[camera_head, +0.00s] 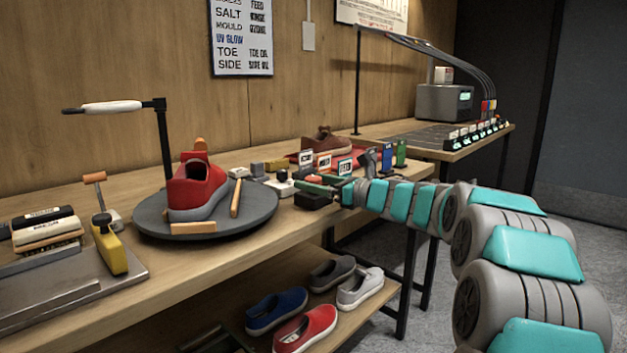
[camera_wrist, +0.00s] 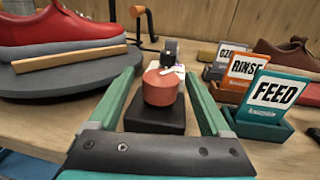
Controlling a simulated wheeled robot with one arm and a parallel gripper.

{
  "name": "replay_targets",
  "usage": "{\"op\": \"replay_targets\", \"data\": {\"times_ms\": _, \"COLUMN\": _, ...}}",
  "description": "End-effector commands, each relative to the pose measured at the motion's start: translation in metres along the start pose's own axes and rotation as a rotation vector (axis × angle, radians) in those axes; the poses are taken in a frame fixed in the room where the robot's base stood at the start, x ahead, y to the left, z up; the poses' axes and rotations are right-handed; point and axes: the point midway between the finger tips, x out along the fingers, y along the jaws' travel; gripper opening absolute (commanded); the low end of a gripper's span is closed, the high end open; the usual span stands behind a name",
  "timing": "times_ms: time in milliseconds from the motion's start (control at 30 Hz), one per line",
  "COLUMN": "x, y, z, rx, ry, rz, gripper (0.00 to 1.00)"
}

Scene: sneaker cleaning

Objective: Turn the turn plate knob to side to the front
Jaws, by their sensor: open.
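A round orange-red knob (camera_wrist: 162,88) on a black base (camera_wrist: 155,119) stands on the bench in the wrist view. My gripper (camera_wrist: 161,72) is open, with its green fingers on either side of the knob; whether they touch it I cannot tell. In the head view my gripper (camera_head: 318,184) is over the black base (camera_head: 312,201), and the knob is hidden or too small to make out. The grey round turn plate (camera_head: 256,208) carries a red sneaker (camera_head: 197,188) and wooden sticks. The plate (camera_wrist: 70,83) and sneaker (camera_wrist: 62,28) also show at left in the wrist view.
A brown shoe (camera_head: 328,143) stands behind. Several shoes sit on the lower shelf (camera_head: 343,318).

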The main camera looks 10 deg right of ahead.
Motion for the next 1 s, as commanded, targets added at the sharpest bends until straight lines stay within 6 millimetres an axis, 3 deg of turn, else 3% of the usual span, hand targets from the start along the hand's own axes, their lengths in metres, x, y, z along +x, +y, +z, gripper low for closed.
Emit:
{"op": "replay_targets", "data": {"times_ms": 333, "x": 0.0038, "y": -0.0006, "z": -0.0007, "rx": 0.001, "ry": 0.001, "rz": -0.002, "gripper": 0.82}}
{"op": "replay_targets", "data": {"times_ms": 1000, "x": 0.0037, "y": -0.0006, "z": -0.0008, "rx": 0.001, "ry": 0.001, "rz": -0.002, "gripper": 0.06}}
